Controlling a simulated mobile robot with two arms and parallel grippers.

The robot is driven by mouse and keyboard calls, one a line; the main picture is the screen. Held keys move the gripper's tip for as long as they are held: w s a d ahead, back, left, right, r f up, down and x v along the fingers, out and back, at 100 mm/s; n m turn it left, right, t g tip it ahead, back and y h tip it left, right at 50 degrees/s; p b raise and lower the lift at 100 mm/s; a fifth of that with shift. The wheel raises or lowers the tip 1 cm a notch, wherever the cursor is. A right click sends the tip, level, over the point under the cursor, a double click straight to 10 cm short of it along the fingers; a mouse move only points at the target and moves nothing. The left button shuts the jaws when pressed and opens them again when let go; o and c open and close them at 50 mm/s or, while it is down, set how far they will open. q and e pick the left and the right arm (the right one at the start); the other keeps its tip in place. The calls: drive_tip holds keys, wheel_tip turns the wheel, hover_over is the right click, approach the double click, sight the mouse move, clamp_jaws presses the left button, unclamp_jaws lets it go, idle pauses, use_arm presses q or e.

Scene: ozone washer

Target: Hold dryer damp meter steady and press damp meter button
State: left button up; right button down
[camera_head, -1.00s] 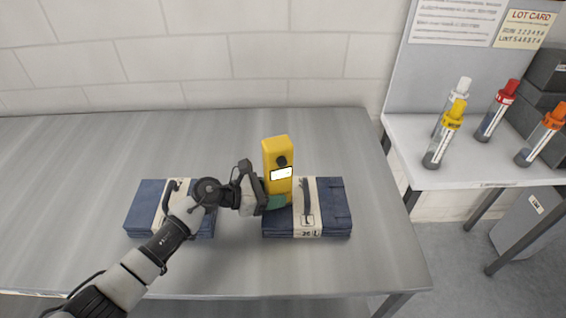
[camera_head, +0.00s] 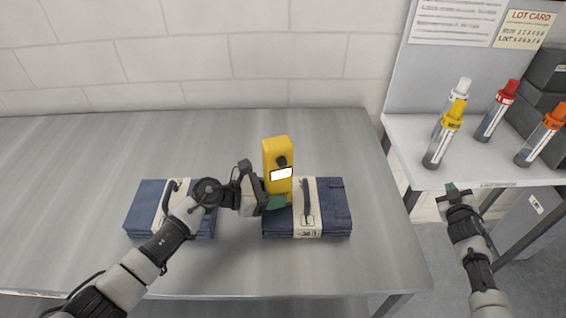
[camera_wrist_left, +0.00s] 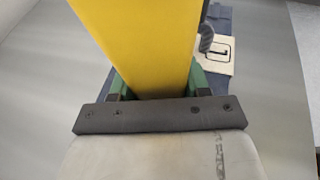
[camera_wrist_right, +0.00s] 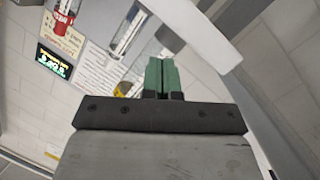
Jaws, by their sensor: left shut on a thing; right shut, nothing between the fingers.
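In the left wrist view the meter (camera_wrist_left: 142,45) sits between the green fingers. My right gripper (camera_head: 452,189) is shut and empty, at the front edge of the side table, well right of the meter. In the right wrist view its green fingers (camera_wrist_right: 162,74) are together.
Two folded denim stacks (camera_head: 335,205) (camera_head: 150,200) with pale bands lie on the metal table (camera_head: 80,150). Several capped bottles (camera_head: 442,140) stand on the white side table (camera_head: 405,130). Dark boxes (camera_head: 545,75) are behind them. The table's back is clear.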

sight(282, 162)
wheel_tip(282, 162, up, 8)
drive_tip(key=w+a+m+t, duration=0.1)
drive_tip(key=w+a+t, duration=0.1)
drive_tip(key=w, duration=0.1)
drive_tip(key=s+a+r+m+t+y, duration=0.1)
drive_tip(key=s+a+r+t+y, duration=0.25)
drive_tip(key=a+r, duration=0.5)
drive_tip(key=s+a+r+m+t+y, duration=0.15)
drive_tip(key=a+r+t+y, duration=0.35)
drive_tip(key=a, duration=0.6)
drive_tip(key=s+a+f+m+y, duration=0.1)
drive_tip(key=s+a+y, duration=0.2)
drive_tip(key=s+a, duration=0.6)
drive_tip(key=s+a+f+m+g+y, duration=0.1)
drive_tip(key=s+a+m+y, duration=0.1)
drive_tip(key=s+a, duration=0.7)
drive_tip(key=a+y, duration=0.1)
drive_tip(key=a, duration=0.3)
drive_tip(key=shift+a, duration=0.25)
drive_tip(key=shift+w, duration=0.2)
drive_tip(key=w+a, duration=0.2)
drive_tip(key=w, duration=0.6)
drive_tip(key=shift+a, duration=0.35)
drive_tip(key=shift+w, duration=0.2)
